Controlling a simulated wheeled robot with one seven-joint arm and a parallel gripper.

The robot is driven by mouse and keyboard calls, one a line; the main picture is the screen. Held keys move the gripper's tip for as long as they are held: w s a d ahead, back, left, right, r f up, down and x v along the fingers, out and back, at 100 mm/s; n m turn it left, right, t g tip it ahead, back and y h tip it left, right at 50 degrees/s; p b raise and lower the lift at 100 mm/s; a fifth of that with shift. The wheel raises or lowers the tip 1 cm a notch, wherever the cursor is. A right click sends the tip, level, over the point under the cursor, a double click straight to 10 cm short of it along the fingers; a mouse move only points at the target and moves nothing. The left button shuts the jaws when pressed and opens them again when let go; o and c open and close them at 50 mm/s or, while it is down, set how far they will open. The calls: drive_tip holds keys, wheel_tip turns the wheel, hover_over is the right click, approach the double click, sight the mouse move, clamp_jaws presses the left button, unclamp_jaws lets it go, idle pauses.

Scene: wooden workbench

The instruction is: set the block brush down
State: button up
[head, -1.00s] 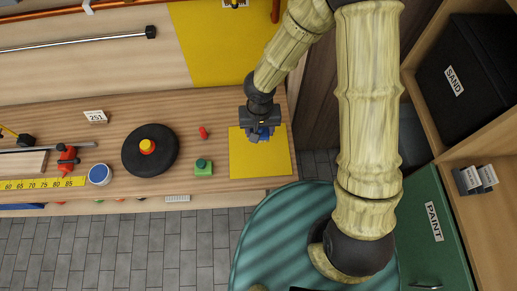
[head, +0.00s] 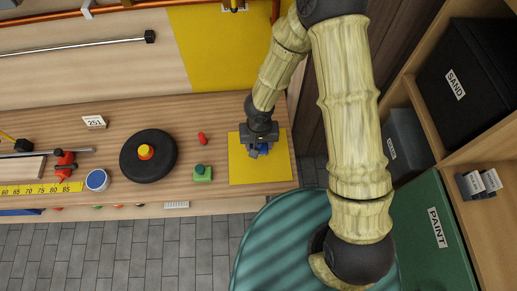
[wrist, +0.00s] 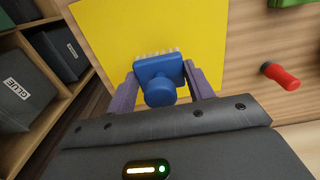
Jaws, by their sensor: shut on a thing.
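The block brush (wrist: 158,74) is blue with a round knob and a row of pale bristles along its far side. My gripper (wrist: 163,88) has its two fingers on either side of the brush and is shut on it. In the head view my gripper (head: 261,147) is over the yellow square (head: 240,172) at the right end of the bench, and only a little blue of the brush shows beneath it. The yellow square also fills the area behind the brush in the wrist view (wrist: 120,25). I cannot tell whether the brush touches it.
A green block with a dark knob (head: 202,174) and a small red item (head: 202,138) lie left of the yellow square. A black disc with a red and yellow knob (head: 146,170) is further left. Bins and shelves (head: 440,230) stand at the right.

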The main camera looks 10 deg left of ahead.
drive_tip(key=shift+f+b, duration=0.55)
drive_tip(key=shift+f, duration=1.35)
drive_tip(key=o, duration=0.9)
drive_tip(key=shift+r, duration=0.1)
wheel_tip(320, 180, up, 12)
drive_tip(key=p, duration=0.3)
